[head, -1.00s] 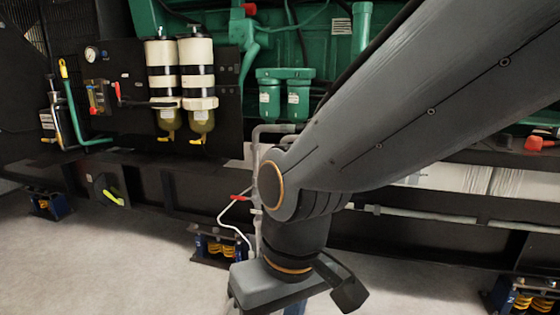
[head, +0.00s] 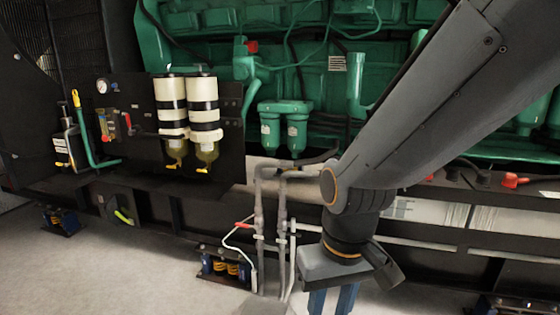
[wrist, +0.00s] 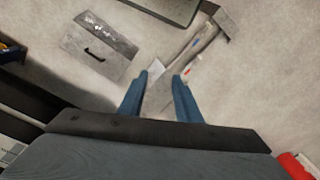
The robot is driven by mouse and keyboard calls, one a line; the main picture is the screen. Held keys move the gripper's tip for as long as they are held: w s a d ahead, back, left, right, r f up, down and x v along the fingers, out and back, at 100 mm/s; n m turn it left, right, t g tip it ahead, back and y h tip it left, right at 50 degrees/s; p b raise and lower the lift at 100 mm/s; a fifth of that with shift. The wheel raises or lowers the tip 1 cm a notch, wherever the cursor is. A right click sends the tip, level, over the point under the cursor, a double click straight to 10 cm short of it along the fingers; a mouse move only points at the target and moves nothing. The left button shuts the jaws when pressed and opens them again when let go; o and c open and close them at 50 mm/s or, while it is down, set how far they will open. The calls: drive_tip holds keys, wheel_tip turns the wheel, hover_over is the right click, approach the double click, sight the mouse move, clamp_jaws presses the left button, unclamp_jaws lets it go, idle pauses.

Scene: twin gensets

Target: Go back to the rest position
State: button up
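My gripper (wrist: 160,82) is open in the wrist view, its two blue fingers apart with only floor and a grey stand-like object below them. Nothing is held. In the head view, the gripper's blue fingers (head: 332,299) point down at the bottom edge, and their tips are cut off. My arm comes in from the upper right and bends down at the wrist, in front of the genset's dark base frame.
The green genset engine (head: 310,75) fills the back, with two cream-banded filters (head: 204,112) at left. Grey pipes (head: 260,215) rise close left of my wrist. The wrist view shows a grey box with a handle (wrist: 98,48) and a red object (wrist: 296,165). Floor (head: 120,270) is clear at left.

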drive_tip(key=s+d+r+m+p, duration=0.2)
drive_tip(key=d+r+m+p, duration=0.1)
drive_tip(key=d+r+p, duration=0.8)
wheel_tip(320, 180, up, 2)
drive_tip(key=p, duration=0.4)
drive_tip(key=shift+s+h, duration=0.15)
drive_tip(key=shift+h, duration=0.25)
drive_tip(key=shift+s, duration=0.1)
